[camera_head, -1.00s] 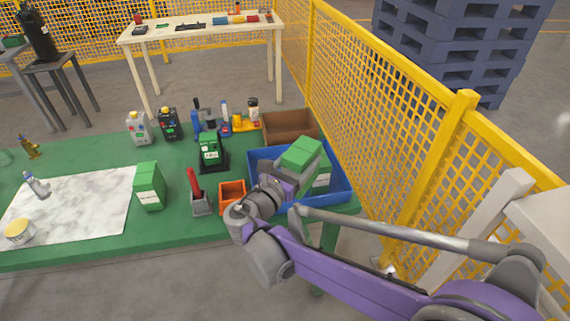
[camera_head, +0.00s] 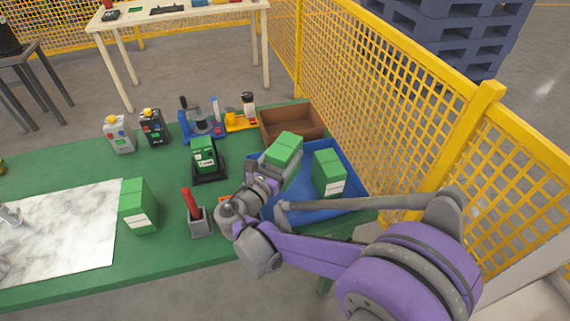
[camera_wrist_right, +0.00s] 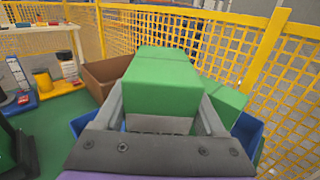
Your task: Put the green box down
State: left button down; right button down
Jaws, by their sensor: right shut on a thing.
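A green box (camera_head: 284,148) is held in my right gripper (camera_head: 270,176), above the left part of the blue bin (camera_head: 352,168). In the right wrist view the green box (camera_wrist_right: 163,80) sits between the two fingers, which are shut on it. A second green box with a white label (camera_head: 329,172) stands inside the blue bin, to the right of the held one. A third green box (camera_head: 138,205) stands on the green table beside the marble slab.
A brown bin (camera_head: 291,123) stands behind the blue bin. A green device on a black base (camera_head: 206,160) and a grey holder with a red handle (camera_head: 197,214) are to the left. A yellow mesh fence (camera_head: 400,110) runs along the right side.

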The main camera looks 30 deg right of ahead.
jog(key=shift+f+b, duration=0.35)
jog(key=shift+f, duration=1.3)
jog(key=shift+f+b, duration=0.55)
jog(key=shift+f, duration=0.1)
grip_release()
jog(key=shift+r, duration=0.1)
jog(key=shift+r+p, duration=0.3)
jog(key=shift+p, duration=0.05)
jog(key=shift+r+p, duration=0.4)
jog(key=shift+r, duration=0.1)
jog(key=v, duration=1.2)
jog(key=shift+f+b, duration=0.3)
